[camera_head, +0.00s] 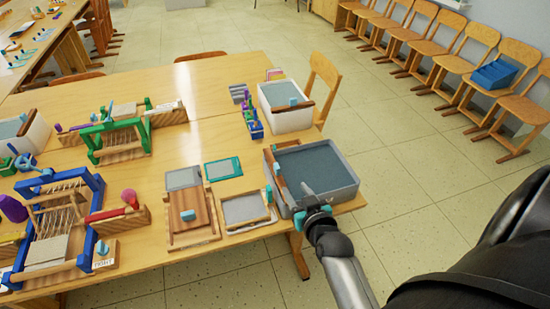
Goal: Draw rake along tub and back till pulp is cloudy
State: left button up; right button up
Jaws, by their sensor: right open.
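The grey tub (345,194) stands at the right front corner of the table, filled with flat dark blue-grey pulp (318,163). A brown wooden bar (279,179), which looks like the rake, lies along the tub's left side. A small light blue part shows near its front end. My right gripper (307,199), with teal parts, is at the tub's front left, close to the front rim and right of the bar. It is open and appears empty; whether it touches anything is unclear. My left gripper is out of view.
A white tub (285,117) with a similar brown bar stands behind. Left of the grey tub are a framed screen (246,222) and a wooden board (192,213). Looms (118,137) fill the table's left.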

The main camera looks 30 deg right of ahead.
aim_at(279, 170)
jog(key=b+x, duration=0.1)
jog(key=x, duration=0.4)
jog(key=b+x, duration=0.2)
jog(key=x, duration=0.3)
jog(key=a+b+x, duration=0.1)
jog(key=x, duration=0.4)
jog(key=shift+w+d, duration=0.1)
jog(key=shift+w, duration=0.05)
grip_shut()
jog(key=shift+f, duration=0.1)
dwell(1.2)
